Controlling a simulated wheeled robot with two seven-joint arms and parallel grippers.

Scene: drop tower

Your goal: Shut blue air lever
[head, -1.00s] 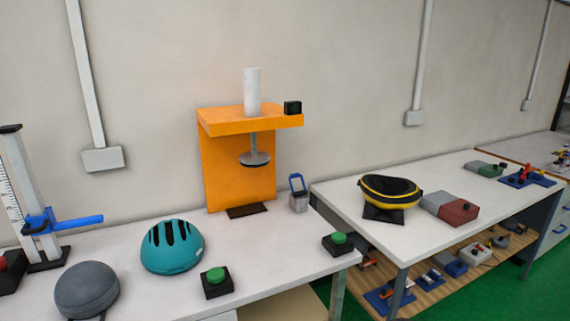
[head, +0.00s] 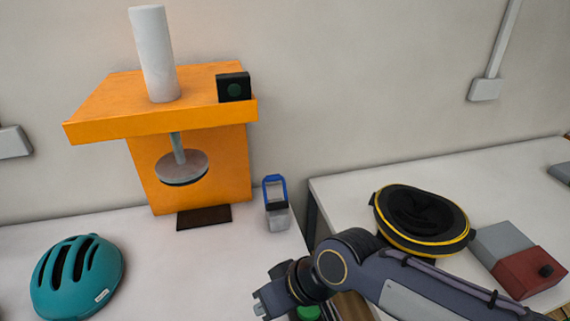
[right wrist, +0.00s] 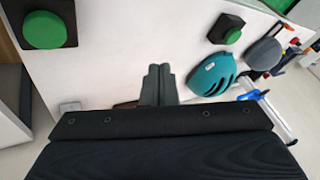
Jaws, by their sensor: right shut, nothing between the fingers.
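The blue lever (head: 274,184) is a blue loop standing up from a small grey block (head: 278,218) on the white table, just right of the orange press. My right gripper (head: 262,304) is in front of the block and apart from it, near the bottom of the head view. In the right wrist view its two fingers (right wrist: 159,86) are together with nothing between them. A small grey shape (right wrist: 70,106) left of the fingers may be the block, but the blue lever cannot be made out there. My left gripper is not in view.
The orange press (head: 200,165) with a hanging disc (head: 182,167) stands left of the lever. A teal helmet (head: 78,276) lies at the left. A green button (head: 308,313) is partly hidden under my right arm.

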